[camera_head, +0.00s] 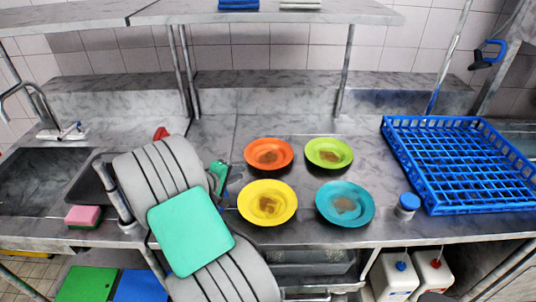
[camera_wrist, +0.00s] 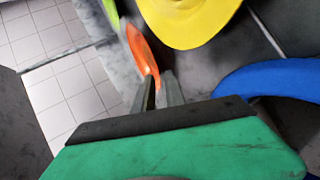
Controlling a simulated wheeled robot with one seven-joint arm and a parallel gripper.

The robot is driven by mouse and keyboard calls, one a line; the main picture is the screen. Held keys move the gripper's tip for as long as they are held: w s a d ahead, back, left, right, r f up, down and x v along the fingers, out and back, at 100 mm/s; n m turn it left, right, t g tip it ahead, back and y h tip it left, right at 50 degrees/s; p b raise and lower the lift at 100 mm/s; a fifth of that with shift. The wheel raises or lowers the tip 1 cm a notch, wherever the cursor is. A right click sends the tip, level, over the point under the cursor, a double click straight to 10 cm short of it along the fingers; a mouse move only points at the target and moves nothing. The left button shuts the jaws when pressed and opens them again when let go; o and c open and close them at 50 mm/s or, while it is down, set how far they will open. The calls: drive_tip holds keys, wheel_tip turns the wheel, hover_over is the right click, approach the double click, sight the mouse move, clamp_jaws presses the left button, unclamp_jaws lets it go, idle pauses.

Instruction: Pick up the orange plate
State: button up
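The orange plate (camera_head: 252,157) lies on the steel counter, at the back left of a group of plates, with a brown food stain in its middle. My gripper (camera_head: 229,180) is low over the counter, just left of the orange and yellow plates.
A yellow plate (camera_head: 248,208) sits in front, a lime plate (camera_head: 345,145) to the right, a turquoise plate (camera_head: 365,213) diagonally right. A blue rack (camera_head: 475,207), blue-capped container (camera_head: 408,205), pink sponge (camera_head: 83,215) and sink (camera_head: 35,180) stand farther off. A shelf (camera_head: 270,14) hangs above.

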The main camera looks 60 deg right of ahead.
sight(256, 174)
drive_tip(key=shift+s+d+f+n+h, duration=0.2)
drive_tip(key=shift+s+d+n+h, duration=0.15)
drive_tip(key=shift+s+d, duration=0.35)
drive_tip(key=shift+w+d, duration=0.1)
drive_tip(key=shift+d, duration=0.25)
drive_tip(key=p+x, duration=0.1)
drive_tip(key=x, duration=0.2)
drive_tip(key=p+x, duration=0.1)
drive_tip(key=x, duration=0.3)
drive_tip(key=shift+s+a+f, duration=0.1)
drive_tip(key=shift+s, duration=0.1)
drive_tip(key=shift+a, duration=0.1)
clamp_jaws()
